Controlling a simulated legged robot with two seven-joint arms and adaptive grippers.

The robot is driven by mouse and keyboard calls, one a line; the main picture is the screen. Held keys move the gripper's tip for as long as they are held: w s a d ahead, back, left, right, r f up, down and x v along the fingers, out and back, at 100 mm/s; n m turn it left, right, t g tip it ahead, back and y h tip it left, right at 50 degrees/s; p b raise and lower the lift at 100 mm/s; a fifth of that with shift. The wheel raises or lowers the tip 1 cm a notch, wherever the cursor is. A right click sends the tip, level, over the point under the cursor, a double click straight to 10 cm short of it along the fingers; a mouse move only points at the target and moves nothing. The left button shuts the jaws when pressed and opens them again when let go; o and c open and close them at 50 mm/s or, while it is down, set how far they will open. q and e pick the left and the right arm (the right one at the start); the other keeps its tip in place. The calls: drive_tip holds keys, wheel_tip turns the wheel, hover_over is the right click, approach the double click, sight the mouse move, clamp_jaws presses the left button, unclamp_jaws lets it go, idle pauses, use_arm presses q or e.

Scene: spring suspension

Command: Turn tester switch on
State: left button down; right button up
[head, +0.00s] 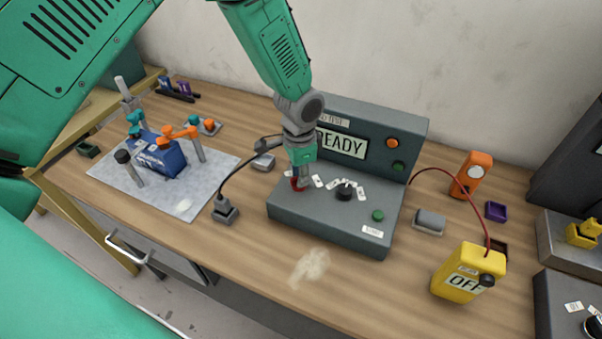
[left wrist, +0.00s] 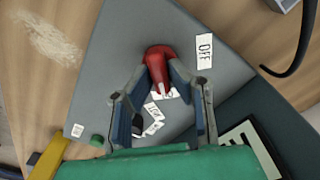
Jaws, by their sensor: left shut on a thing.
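The tester is a grey box (head: 335,222) with an upright back panel, its display (head: 342,146) reading READY, partly covered by my arm. Its red switch (head: 295,184) is at the left of the sloping top. My left gripper (head: 301,182) reaches down from above and is shut on this switch. In the left wrist view, the red switch (left wrist: 158,58) stands between the two fingers (left wrist: 160,80). An OFF label (left wrist: 204,50) lies beside it; another label is partly hidden under the switch. I cannot tell which way the switch is set. My right gripper is not in view.
A black knob (head: 344,193) and a green button (head: 378,215) sit right of the switch. A black cable runs to a plug block (head: 225,212) at the left. A yellow meter (head: 468,273) reading OFF and an orange device (head: 471,173) stand at the right.

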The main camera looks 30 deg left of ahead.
use_arm(q)
drive_tip(key=shift+a, duration=0.1)
idle(0.4)
drive_tip(key=c, duration=1.5)
unclamp_jaws()
drive_tip(key=shift+c, duration=0.2)
drive_tip(key=shift+s, duration=0.1)
drive_tip(key=shift+r, duration=0.15)
wheel_tip(320, 180, up, 12)
drive_tip(key=shift+f, duration=0.2)
